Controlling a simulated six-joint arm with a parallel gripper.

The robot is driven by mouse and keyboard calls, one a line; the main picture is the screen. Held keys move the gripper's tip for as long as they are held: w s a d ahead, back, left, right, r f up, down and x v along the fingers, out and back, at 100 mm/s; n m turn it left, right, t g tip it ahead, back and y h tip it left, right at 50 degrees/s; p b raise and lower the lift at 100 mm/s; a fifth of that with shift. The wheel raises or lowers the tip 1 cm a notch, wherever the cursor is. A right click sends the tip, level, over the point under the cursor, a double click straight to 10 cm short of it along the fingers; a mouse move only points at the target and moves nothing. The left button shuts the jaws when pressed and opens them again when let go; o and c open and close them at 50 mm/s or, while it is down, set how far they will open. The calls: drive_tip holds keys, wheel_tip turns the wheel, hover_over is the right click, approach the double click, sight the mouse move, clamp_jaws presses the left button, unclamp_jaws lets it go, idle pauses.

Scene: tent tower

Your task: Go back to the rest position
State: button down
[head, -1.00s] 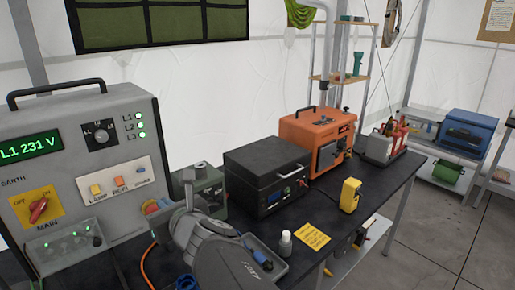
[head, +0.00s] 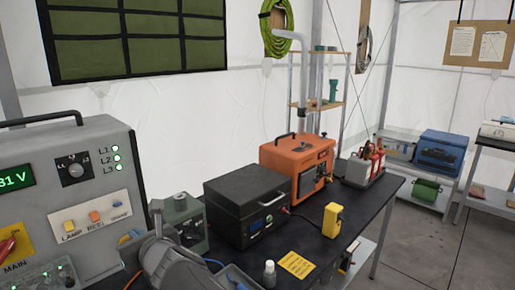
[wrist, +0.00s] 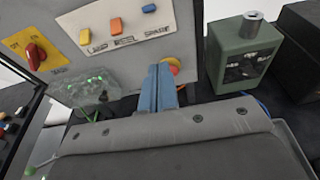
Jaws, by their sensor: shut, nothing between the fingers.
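My gripper (wrist: 160,85) shows in the wrist view as two blue fingers pressed together with nothing between them. The fingers point at the lower right of the grey control panel (wrist: 150,60), in front of a red and yellow button (wrist: 174,67) that they partly cover. I cannot tell the gap between fingertips and panel. In the head view my grey arm rises from the bottom edge between the panel (head: 90,150) and a green box (head: 182,222), and it hides most of the gripper.
A black case (head: 247,205), an orange unit (head: 297,165) and a yellow device (head: 334,220) stand on the dark bench (head: 345,195). Shelves (head: 415,190) stand beyond, across open floor.

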drive_tip(key=shift+w+a+r, duration=0.4)
drive_tip(key=shift+w+a, duration=0.45)
drive_tip(key=shift+w, duration=0.05)
drive_tip(key=shift+w+a+r, duration=0.35)
drive_tip(key=shift+w+a, duration=0.5)
drive_tip(key=shift+a, duration=0.05)
drive_tip(key=shift+w+a+r, duration=0.4)
drive_tip(key=shift+w+a, duration=0.45)
drive_tip(key=shift+w, duration=0.05)
drive_tip(key=s+d+f, duration=0.1)
drive_tip(key=s+d, duration=0.7)
drive_tip(key=shift+f, duration=0.3)
drive_tip(key=shift+w+a, duration=0.1)
drive_tip(key=shift+a, duration=0.05)
